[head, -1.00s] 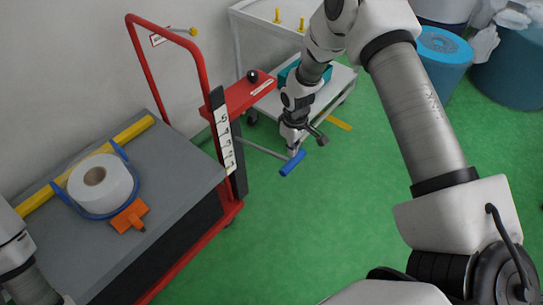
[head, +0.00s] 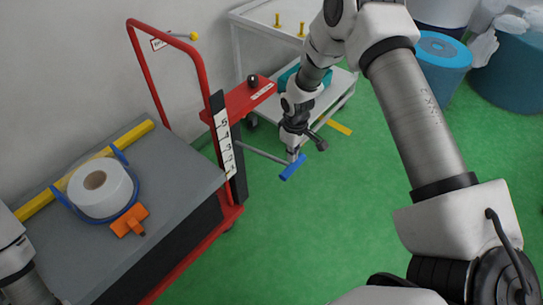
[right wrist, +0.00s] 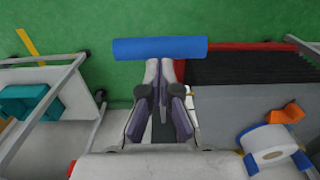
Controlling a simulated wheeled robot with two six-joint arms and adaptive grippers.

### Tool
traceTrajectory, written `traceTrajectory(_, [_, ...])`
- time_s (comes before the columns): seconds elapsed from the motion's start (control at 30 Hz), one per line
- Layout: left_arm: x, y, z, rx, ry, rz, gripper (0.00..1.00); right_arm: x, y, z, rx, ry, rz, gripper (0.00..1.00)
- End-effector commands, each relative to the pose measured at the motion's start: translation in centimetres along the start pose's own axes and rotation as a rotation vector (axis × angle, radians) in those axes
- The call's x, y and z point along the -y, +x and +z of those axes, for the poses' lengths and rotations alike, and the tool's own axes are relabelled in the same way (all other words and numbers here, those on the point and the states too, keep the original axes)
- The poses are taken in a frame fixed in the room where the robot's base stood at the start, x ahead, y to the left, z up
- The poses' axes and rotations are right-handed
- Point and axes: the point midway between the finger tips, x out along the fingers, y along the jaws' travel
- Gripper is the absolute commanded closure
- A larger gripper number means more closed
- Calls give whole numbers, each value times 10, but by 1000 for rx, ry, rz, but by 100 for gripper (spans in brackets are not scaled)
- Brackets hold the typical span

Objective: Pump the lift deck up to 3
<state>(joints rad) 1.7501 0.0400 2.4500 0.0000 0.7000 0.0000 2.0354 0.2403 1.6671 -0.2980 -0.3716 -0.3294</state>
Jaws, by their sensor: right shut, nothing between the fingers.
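The lift deck (head: 172,170) is a grey platform on a red cart at the left of the head view. A white numbered scale (head: 224,143) stands on the post at its right corner; I cannot read the deck's level surely. The pump lever is a grey rod with a blue handle (head: 293,167), low beside the cart. My right gripper (head: 296,152) is shut and empty, with its fingertips right at the blue handle; contact is unclear. In the right wrist view the closed fingertips (right wrist: 165,63) meet the lower edge of the handle (right wrist: 160,48). Only part of my left arm shows at the left edge; its gripper is hidden.
A white roll (head: 100,188) in a blue cradle and an orange block (head: 130,220) lie on the deck. A white trolley (head: 337,88) with a teal bin (right wrist: 25,102) stands behind the lever. Blue drums (head: 442,60) stand at the back right. Green floor is clear in front.

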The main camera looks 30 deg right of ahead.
Motion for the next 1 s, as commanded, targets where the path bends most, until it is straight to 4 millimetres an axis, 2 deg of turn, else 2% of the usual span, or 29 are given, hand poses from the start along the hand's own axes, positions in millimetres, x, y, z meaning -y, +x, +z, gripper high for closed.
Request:
traceTrajectory(0.37, [0,2,0,0,0,0,60,0,2,0,0,0,0,100])
traceTrajectory(1.0, [0,33,0,0,0,0,60,0,48,-3,1,0,0,100])
